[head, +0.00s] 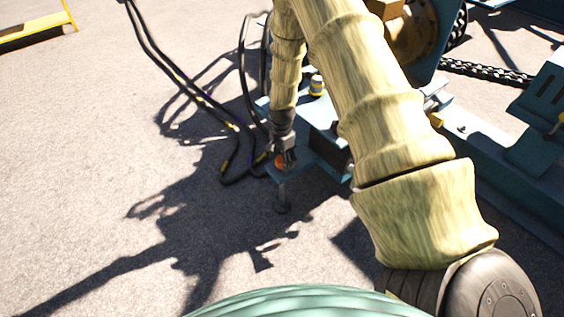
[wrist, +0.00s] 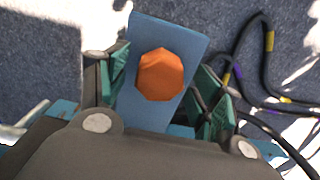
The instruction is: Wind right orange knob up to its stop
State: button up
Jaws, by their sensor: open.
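The orange knob (wrist: 160,75) is a faceted, rounded knob on a flat blue bar (wrist: 150,30) in the wrist view. In the head view the knob (head: 280,163) shows as a small orange spot just below my gripper (head: 284,157), at the end of a blue arm of the machine. My gripper (wrist: 161,88) is open, with one green-padded finger to each side of the knob. Gaps show between the fingers and the knob, so they look apart from it. The knob's underside and stem are hidden.
Black cables (head: 236,150) with yellow bands lie left of the knob; they also show at the right in the wrist view (wrist: 240,70). The blue reel machine (head: 480,160) with a chain (head: 485,70) stands to the right. Open pavement (head: 70,150) lies left.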

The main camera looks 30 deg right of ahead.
jog(key=shift+f, duration=0.35)
jog(key=c, duration=1)
jog(key=shift+o, duration=0.2)
jog(key=shift+r+p, duration=0.15)
jog(key=shift+p, duration=0.2)
